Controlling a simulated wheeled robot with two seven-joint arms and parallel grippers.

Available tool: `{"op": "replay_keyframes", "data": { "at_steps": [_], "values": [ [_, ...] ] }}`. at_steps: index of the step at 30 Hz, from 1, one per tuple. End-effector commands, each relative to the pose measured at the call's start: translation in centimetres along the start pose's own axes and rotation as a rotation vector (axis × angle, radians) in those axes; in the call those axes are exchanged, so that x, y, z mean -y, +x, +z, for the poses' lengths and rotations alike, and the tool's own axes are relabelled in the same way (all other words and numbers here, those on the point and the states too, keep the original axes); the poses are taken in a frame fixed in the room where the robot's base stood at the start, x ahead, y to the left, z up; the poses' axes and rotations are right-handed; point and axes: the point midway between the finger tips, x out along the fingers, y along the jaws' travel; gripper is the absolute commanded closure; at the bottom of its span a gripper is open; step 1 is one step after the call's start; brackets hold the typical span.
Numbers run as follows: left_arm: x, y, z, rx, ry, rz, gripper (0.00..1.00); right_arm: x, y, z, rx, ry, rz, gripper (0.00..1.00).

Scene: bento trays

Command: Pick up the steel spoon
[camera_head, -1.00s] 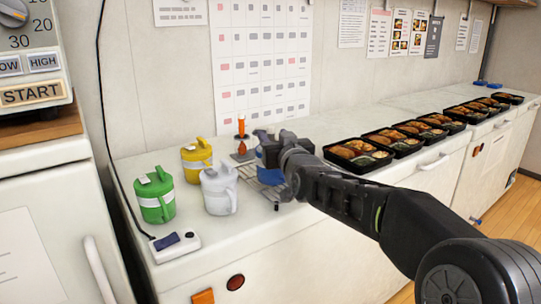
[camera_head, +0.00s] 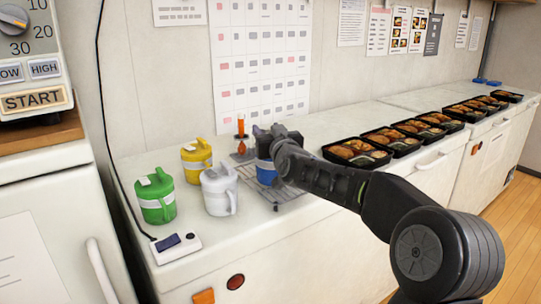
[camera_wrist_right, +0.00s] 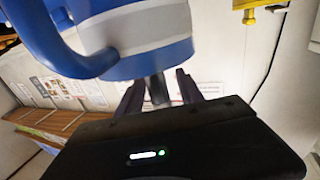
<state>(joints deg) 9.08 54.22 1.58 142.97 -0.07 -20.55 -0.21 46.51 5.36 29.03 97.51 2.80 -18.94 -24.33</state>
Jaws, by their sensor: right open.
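My right gripper (camera_head: 266,138) is above the blue mug (camera_head: 265,173) on the wire rack. In the right wrist view the blue mug (camera_wrist_right: 115,38) fills the upper left, upside down, with its handle to the left. A narrow grey strip (camera_wrist_right: 158,88), seemingly the steel spoon's handle, sticks out of the mug. It stands between the open right fingers, which also show in the right wrist view (camera_wrist_right: 158,93). I cannot tell whether they touch it. The spoon's bowl is hidden, and the spoon cannot be made out in the head view. My left gripper is not in view.
An orange-topped item (camera_head: 241,128) stands behind. A power strip (camera_head: 176,246) lies in front left. Several bento trays (camera_head: 356,152) line the counter to the right.

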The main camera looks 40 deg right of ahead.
Motion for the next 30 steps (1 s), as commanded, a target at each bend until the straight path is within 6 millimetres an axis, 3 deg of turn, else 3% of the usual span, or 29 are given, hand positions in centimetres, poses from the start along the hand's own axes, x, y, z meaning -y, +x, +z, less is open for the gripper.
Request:
{"op": "replay_keyframes", "data": {
  "at_steps": [14,30],
  "values": [
    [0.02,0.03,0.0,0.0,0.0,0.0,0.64,0.02,-0.06,0.01,0.0,0.0,0.0,0.56],
    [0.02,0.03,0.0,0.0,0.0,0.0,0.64,0.01,-0.06,0.01,0.0,0.0,0.0,1.0]
  ]
}}
